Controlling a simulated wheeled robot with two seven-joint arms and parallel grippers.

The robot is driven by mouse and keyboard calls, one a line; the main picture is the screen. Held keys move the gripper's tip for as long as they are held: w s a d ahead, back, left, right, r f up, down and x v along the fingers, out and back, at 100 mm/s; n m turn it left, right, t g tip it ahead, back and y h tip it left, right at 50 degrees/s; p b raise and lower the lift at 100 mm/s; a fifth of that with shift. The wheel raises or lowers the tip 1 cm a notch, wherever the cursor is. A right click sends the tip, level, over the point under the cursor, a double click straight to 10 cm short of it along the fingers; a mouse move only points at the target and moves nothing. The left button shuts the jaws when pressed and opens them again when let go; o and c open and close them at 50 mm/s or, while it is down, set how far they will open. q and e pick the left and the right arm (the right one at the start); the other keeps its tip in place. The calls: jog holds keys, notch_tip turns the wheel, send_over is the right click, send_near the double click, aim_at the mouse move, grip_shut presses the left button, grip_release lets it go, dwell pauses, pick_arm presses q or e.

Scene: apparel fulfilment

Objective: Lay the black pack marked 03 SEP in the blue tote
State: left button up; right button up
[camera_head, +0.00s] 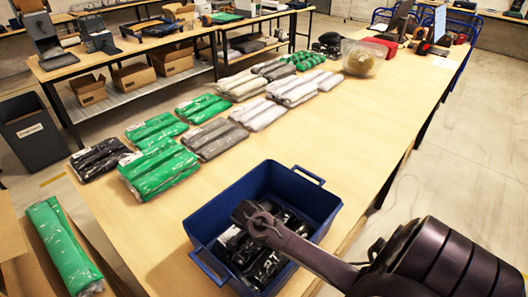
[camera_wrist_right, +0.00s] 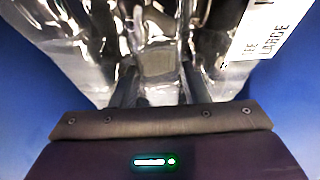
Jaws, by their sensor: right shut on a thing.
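The blue tote (camera_head: 326,205) stands on the near part of the table. Black packs in clear plastic (camera_head: 262,266) lie in it, with partly legible white lettering; I cannot read 03 SEP on them. My right gripper (camera_head: 262,228) reaches into the tote from the right and hides part of its contents. In the right wrist view the fingers (camera_wrist_right: 157,95) are shut on a shiny plastic-wrapped pack (camera_wrist_right: 155,60) with a white label ending in LARGE. Blue tote walls show on both sides of it. My left gripper is not in view.
Another black pack (camera_head: 99,158) lies at the table's left edge beside green packs (camera_head: 158,165). Grey and white packs (camera_head: 214,137) run in rows behind. A box with a green pack (camera_head: 62,250) stands at lower left.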

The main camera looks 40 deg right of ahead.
jog(key=o, duration=1.1)
jog(key=shift+f, duration=0.1)
jog(key=shift+r, duration=0.2)
jog(key=b+v, duration=0.1)
jog(key=v, duration=1.1)
